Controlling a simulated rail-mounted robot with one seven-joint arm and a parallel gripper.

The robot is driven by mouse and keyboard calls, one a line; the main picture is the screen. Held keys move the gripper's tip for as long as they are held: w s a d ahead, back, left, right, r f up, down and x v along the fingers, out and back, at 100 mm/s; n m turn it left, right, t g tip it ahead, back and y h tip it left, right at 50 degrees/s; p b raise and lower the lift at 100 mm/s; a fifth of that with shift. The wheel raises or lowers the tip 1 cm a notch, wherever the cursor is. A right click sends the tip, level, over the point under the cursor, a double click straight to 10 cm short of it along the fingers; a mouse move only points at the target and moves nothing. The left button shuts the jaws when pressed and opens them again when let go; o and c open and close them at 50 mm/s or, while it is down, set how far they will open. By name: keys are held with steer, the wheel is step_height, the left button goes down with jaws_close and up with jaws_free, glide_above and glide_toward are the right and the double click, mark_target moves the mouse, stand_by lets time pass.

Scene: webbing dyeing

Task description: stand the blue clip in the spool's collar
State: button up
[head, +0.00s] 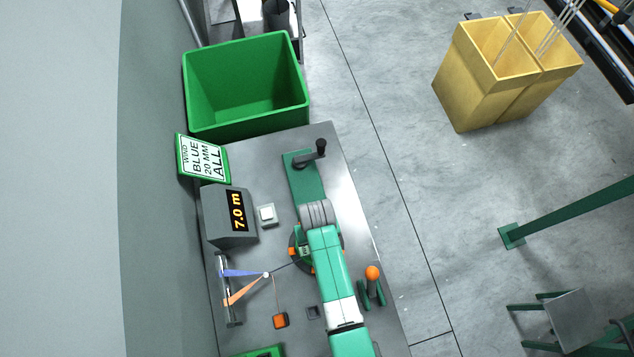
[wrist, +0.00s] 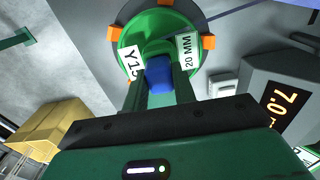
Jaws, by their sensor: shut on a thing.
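In the wrist view the blue clip (wrist: 159,76) is between the two fingers of my gripper (wrist: 157,88), which is shut on it. The clip's far end lies in front of the green centre of the spool (wrist: 160,22), which has orange blocks around its rim. I cannot tell whether the clip touches the collar or is inside it. White labels reading "20 MM" and "Y1…" flank the clip. In the head view the spool (head: 296,250) is mostly hidden under my arm, and the clip and fingertips are hidden.
A sign (head: 203,158) reads "BLUE 20 MM ALL". A display (head: 230,215) reads 7.0 m. A crank (head: 318,150), an orange-knobbed lever (head: 372,273) and blue and orange strips (head: 243,290) stand near my arm. A green bin (head: 245,85) is behind. Bench metal (head: 345,185) right of the crank is clear.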

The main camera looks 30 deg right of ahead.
steer(key=o, duration=1)
step_height(320, 180, up, 8)
steer(key=shift+f+p, duration=0.1)
steer(key=shift+p, duration=0.2)
